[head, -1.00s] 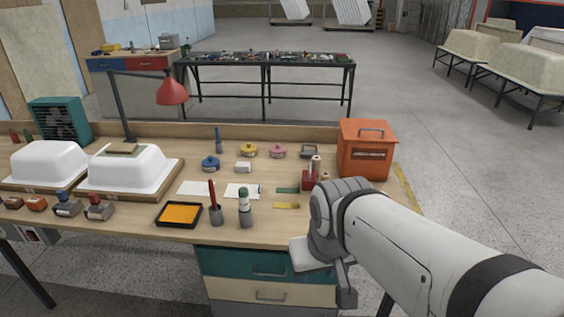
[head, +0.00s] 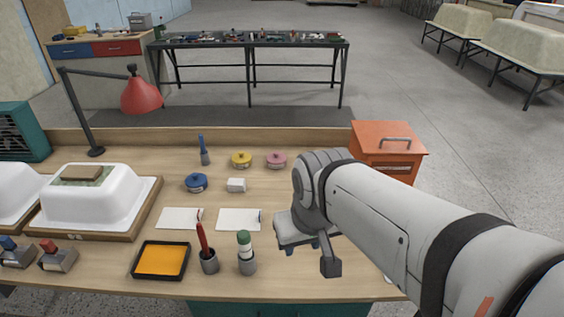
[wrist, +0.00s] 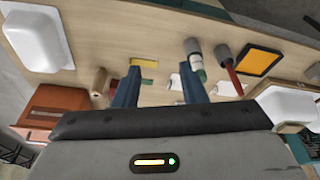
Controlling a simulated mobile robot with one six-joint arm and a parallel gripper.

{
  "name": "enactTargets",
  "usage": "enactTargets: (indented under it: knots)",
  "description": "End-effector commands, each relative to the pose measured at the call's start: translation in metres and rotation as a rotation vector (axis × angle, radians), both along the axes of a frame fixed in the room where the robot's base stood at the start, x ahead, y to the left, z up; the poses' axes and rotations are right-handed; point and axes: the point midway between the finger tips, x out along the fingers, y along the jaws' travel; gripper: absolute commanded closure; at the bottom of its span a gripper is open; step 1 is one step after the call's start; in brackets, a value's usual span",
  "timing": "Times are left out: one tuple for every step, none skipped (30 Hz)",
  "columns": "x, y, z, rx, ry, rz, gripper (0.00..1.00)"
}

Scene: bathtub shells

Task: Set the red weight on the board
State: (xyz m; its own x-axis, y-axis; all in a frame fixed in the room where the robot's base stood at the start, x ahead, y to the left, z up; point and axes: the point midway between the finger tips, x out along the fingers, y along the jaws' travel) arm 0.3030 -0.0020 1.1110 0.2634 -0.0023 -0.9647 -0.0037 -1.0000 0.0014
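The block with a red top and grey body (head: 57,257), which looks like the red weight, stands on the bench at the lower left in the head view. A small brown board (head: 82,173) lies on a green patch on top of a white tub shell (head: 90,200). My gripper (wrist: 160,88) is open and empty in the wrist view, its two blue fingers apart above the bench. In the head view my arm reaches over the bench's right side, well to the right of both the weight and the board. The fingers are mostly hidden there.
A similar blue-topped block (head: 16,252) stands left of the red one. An orange tray (head: 161,260), a red-handled brush in a cup (head: 207,248) and a green-capped bottle (head: 246,253) stand to its right. A red lamp (head: 142,96) leans behind the shell. An orange box (head: 388,150) is at right.

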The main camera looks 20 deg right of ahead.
Motion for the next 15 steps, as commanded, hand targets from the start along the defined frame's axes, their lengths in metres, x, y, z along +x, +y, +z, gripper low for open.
enactTargets:
  knots:
    - [0.000, 0.000, 0.000, 0.000, 0.000, 0.000, 0.62]
    - [0.000, 0.000, 0.000, 0.000, 0.000, 0.000, 0.62]
    - [0.000, 0.000, 0.000, 0.000, 0.000, 0.000, 0.62]
    - [0.000, 0.000, 0.000, 0.000, 0.000, 0.000, 0.62]
    - [0.000, 0.000, 0.000, 0.000, 0.000, 0.000, 0.62]
    - [0.000, 0.000, 0.000, 0.000, 0.000, 0.000, 0.62]
    - [0.000, 0.000, 0.000, 0.000, 0.000, 0.000, 0.62]
    - [0.000, 0.000, 0.000, 0.000, 0.000, 0.000, 0.62]
    - [0.000, 0.000, 0.000, -0.002, 0.002, 0.004, 0.62]
    - [0.001, -0.001, 0.000, -0.007, 0.006, 0.011, 0.62]
    - [0.002, -0.002, -0.001, -0.015, 0.012, 0.022, 0.62]
    - [0.004, -0.003, -0.002, -0.032, 0.026, 0.045, 0.62]
    - [0.007, -0.006, -0.003, -0.051, 0.042, 0.073, 0.62]
    - [0.009, -0.012, -0.005, -0.073, 0.061, 0.100, 0.62]
    - [0.015, -0.018, -0.007, -0.109, 0.092, 0.154, 0.62]
